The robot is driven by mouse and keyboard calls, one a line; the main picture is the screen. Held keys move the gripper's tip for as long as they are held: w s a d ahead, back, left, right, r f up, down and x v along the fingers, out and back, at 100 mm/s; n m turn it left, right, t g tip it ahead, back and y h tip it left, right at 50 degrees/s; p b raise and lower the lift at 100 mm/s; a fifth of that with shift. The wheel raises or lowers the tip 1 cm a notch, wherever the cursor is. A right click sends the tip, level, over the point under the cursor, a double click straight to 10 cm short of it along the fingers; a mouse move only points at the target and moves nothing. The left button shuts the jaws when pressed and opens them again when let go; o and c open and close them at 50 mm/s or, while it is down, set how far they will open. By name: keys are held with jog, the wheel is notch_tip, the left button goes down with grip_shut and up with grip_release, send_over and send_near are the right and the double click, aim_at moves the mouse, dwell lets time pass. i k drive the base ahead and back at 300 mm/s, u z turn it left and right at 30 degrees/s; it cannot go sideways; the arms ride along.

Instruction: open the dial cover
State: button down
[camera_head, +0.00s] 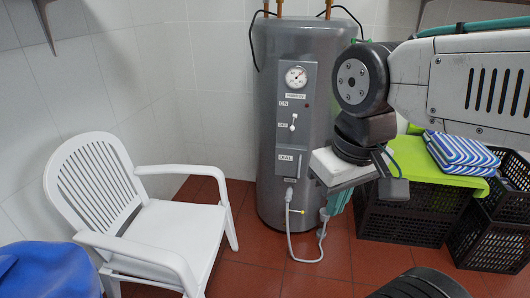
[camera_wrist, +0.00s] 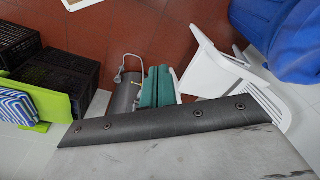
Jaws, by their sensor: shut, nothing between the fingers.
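The tall grey water heater (camera_head: 265,130) stands against the tiled wall in the head view, with a grey front panel (camera_head: 293,105). The dial cover (camera_head: 289,168), a small grey flap marked DIAL, sits low on this panel and looks shut. The dial behind it cannot be seen. My gripper (camera_head: 327,211) points downward, to the right of and lower than the cover, and looks apart from it. Its teal fingers are together and empty, as the wrist view (camera_wrist: 157,70) also shows. There the heater (camera_wrist: 125,98) shows partly beside the fingers, and the cover cannot be made out.
A round gauge (camera_head: 296,77) and a switch (camera_head: 293,122) are above the cover. A cable (camera_head: 306,259) hangs below. A white chair (camera_head: 165,222) stands left, and black crates (camera_head: 399,222) with green and striped cloths stand right. Some red floor in front is clear.

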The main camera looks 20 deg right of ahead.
aim_at(290, 160)
jog(key=z, duration=0.7)
jog(key=i, duration=1.15)
jog(key=u, duration=0.6)
